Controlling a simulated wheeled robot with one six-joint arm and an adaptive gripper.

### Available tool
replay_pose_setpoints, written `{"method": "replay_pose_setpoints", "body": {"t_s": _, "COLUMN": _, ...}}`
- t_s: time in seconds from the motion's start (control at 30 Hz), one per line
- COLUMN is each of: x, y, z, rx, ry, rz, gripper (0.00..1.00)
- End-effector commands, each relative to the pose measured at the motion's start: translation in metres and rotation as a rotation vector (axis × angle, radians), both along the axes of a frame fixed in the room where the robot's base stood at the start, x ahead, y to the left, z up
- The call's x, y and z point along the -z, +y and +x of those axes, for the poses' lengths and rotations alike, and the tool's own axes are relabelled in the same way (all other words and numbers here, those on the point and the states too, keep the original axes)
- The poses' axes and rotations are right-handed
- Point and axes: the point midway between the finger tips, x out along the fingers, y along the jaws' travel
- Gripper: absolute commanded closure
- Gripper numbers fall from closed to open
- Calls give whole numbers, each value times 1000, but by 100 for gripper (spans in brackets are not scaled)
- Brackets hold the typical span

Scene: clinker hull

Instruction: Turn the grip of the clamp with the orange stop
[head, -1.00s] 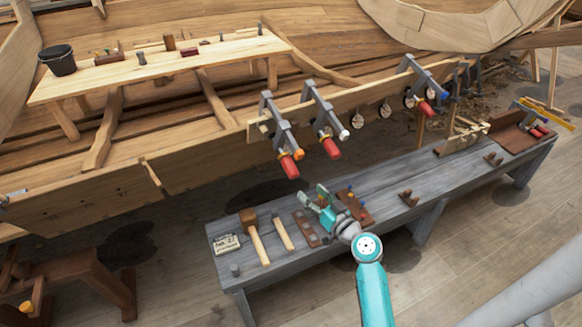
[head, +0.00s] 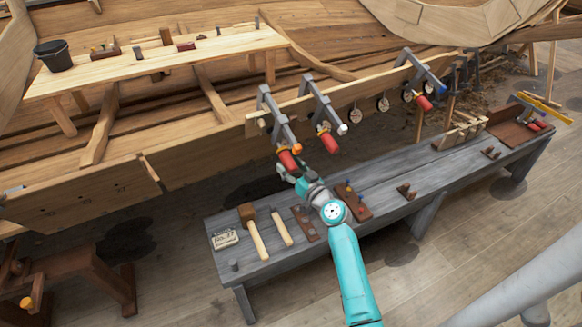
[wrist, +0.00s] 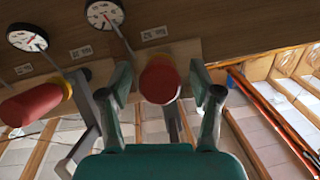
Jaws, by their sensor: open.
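The clamp with the orange stop (head: 295,149) is the leftmost of three grey clamps along the hull's plank edge in the head view. Its red grip (head: 288,160) hangs below the plank and slants down. My gripper (head: 287,171) is at the lower end of this grip, coming from below. In the wrist view a red grip (wrist: 160,80) stands between my two open fingers, with a gap to each finger. The orange stop does not show in the wrist view.
The middle clamp's red grip (head: 328,142) is close on the right, with a white stop (head: 342,128). A blue-stop clamp (head: 424,102) is farther right. Below my gripper, the grey bench (head: 375,178) holds a mallet (head: 254,232) and other tools. Round dials hang on the plank.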

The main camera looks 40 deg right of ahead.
Motion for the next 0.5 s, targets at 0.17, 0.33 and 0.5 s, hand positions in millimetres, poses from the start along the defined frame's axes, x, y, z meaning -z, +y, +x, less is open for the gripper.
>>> {"method": "replay_pose_setpoints", "body": {"t_s": 0.17, "x": 0, "y": 0, "z": 0, "rx": 0, "ry": 0, "rz": 0, "gripper": 36}}
{"method": "replay_pose_setpoints", "body": {"t_s": 0.33, "x": 0, "y": 0, "z": 0, "rx": 0, "ry": 0, "rz": 0, "gripper": 61}}
{"method": "replay_pose_setpoints", "body": {"t_s": 0.5, "x": 0, "y": 0, "z": 0, "rx": 0, "ry": 0, "rz": 0, "gripper": 96}}
